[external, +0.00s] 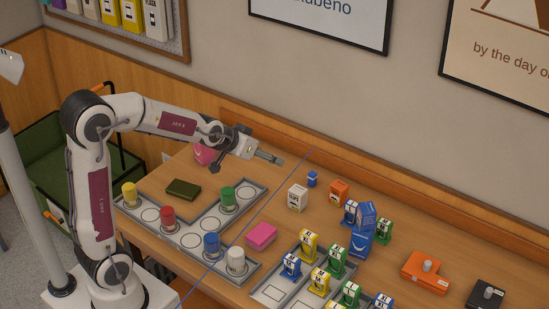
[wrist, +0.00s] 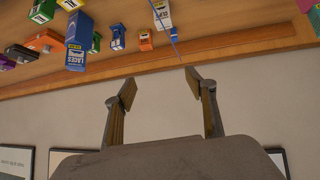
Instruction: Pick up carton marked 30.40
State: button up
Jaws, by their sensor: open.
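Several small cartons in white, orange, blue, green and yellow stand on the wooden table; their printed marks are too small to read, so I cannot tell which one is marked 30.40. A white carton (external: 298,198) stands apart near an orange carton (external: 339,193). A tall blue carton (external: 361,236) stands near a green carton (external: 384,231). My gripper (external: 250,163) is open and empty, above the table's back left, left of the white carton. In the wrist view, cartons appear upside down beyond the open fingers (wrist: 160,86), including a blue one lettered LACES (wrist: 79,42).
A grey tray (external: 187,238) holds coloured cylinders at the left; another grey tray (external: 270,292) holds cartons in front. A thin blue line crosses the table.

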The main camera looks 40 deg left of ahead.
jog(key=w+d+f+t, duration=0.2)
jog(key=w+d+f, duration=0.4)
jog(key=w+f, duration=0.45)
jog(key=t, duration=0.2)
send_near(335, 189)
jog(key=w+d, duration=0.1)
jog(key=w, duration=0.2)
jog(key=shift+w+d+f, duration=0.1)
jog(key=shift+d+f, duration=0.05)
jog(key=shift+f, duration=0.35)
jog(key=shift+w+d+f, duration=0.1)
jog(key=shift+w+f, duration=0.05)
jog(key=shift+f, duration=0.4)
jog(key=shift+x, duration=1.3)
jog(key=shift+w, duration=0.1)
jog(key=shift+w+a+f, duration=0.15)
jog(key=shift+w, duration=0.6)
jog(key=shift+w+a+f, duration=0.15)
jog(key=shift+w, duration=0.55)
jog(key=shift+x, duration=1.05)
